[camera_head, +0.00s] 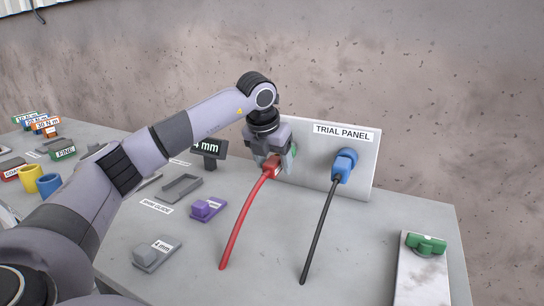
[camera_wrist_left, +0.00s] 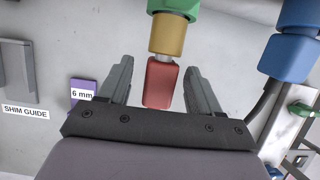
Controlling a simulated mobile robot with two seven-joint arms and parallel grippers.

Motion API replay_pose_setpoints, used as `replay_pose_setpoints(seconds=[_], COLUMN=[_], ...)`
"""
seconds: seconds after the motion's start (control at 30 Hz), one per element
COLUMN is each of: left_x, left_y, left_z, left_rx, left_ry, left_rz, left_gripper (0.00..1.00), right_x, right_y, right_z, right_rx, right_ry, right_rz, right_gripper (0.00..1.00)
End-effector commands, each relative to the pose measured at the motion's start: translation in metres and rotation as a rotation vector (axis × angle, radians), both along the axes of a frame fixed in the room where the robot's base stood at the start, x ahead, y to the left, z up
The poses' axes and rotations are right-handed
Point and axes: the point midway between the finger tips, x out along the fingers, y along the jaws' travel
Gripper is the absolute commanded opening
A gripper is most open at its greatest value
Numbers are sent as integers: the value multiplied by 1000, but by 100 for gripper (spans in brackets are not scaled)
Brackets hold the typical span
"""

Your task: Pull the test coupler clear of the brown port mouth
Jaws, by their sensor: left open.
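The red coupler (camera_head: 272,165), with a red cable, is at the left part of the trial panel (camera_head: 360,172). In the left wrist view, the red coupler (camera_wrist_left: 160,84) lies in line with the brown port mouth (camera_wrist_left: 168,34). A short grey shank shows between the red body and the brown ring, and a green part (camera_wrist_left: 172,7) is behind. My left gripper (camera_head: 268,157) is around the coupler. In the left wrist view, its open fingers (camera_wrist_left: 158,70) stand on both sides of the red body, with gaps. In the head view, the gripper hides the brown port mouth. My right gripper is not in view.
A blue connector (camera_head: 344,163) with a black cable (camera_head: 318,230) is close on the right. A 6 mm purple block (camera_head: 205,209), a grey 4 mm block (camera_head: 155,252) and a grey tray (camera_head: 181,188) lie left. A green piece (camera_head: 425,244) is at right.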

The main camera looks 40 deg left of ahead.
Motion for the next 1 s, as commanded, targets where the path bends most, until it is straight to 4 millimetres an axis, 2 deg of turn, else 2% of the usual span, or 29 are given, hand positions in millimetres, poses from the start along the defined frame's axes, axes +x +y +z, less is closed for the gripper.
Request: replay_pose_setpoints(seconds=[0.1,0.13,0.3,0.53,1.0], left_x=[0,0,0,-3,-21], left_y=[0,0,0,-1,-7], left_z=[0,0,0,0,1], left_rx=[0,0,-1,-1,0], left_ry=[0,0,0,-2,-3], left_rz=[0,-1,-1,-2,-2], left_gripper=[64,57,3,3,3], right_x=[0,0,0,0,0], right_y=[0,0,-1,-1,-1], right_z=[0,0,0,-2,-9], right_rx=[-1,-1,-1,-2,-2], right_ry=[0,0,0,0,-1], right_rz=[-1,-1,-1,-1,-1], right_gripper=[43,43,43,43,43])
